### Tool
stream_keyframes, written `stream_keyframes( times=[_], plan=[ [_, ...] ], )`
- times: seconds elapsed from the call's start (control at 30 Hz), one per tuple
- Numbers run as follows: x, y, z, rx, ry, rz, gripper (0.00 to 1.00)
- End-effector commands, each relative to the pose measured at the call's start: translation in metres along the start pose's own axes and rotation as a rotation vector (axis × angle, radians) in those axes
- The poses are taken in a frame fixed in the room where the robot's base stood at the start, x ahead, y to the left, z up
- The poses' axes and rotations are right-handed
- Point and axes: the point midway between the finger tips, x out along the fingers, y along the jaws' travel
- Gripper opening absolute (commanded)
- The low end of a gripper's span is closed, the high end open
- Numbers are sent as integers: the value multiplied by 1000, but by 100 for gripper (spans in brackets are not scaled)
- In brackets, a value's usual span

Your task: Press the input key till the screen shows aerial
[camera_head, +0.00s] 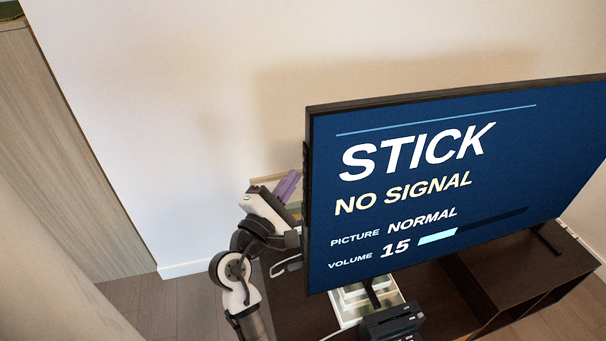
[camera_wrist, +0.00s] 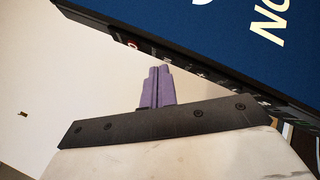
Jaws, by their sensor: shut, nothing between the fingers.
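The television screen (camera_head: 430,190) shows "STICK", "NO SIGNAL", picture "NORMAL" and volume 15. Part of the screen also shows at the top right of the wrist view (camera_wrist: 215,30). A row of small keys (camera_wrist: 173,62) runs along the television's dark side edge, with a red mark near one end. Their labels are too small to read, so I cannot tell which is the input key. My gripper (camera_head: 288,186) is at the television's left edge in the head view. Its purple fingers (camera_wrist: 158,86) are shut and empty, pointing towards the key strip. Contact cannot be told.
The television stands on a dark brown cabinet (camera_head: 500,268). White boxes (camera_head: 385,295) and a black device (camera_head: 392,322) sit below the screen. A pale wall (camera_head: 190,120) is behind, and a wooden panel (camera_head: 70,160) stands at left. Wall space left of my arm is clear.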

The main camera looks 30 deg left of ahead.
Motion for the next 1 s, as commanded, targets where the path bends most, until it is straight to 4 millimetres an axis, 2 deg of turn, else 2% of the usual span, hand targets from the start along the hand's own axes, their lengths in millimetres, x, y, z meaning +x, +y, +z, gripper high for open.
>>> stream_keyframes(
  times=[0.73,1.0],
  plan=[
    [4,-3,3,0,0,0,0],
    [-1,1,-1,0,0,0,0]
  ],
)
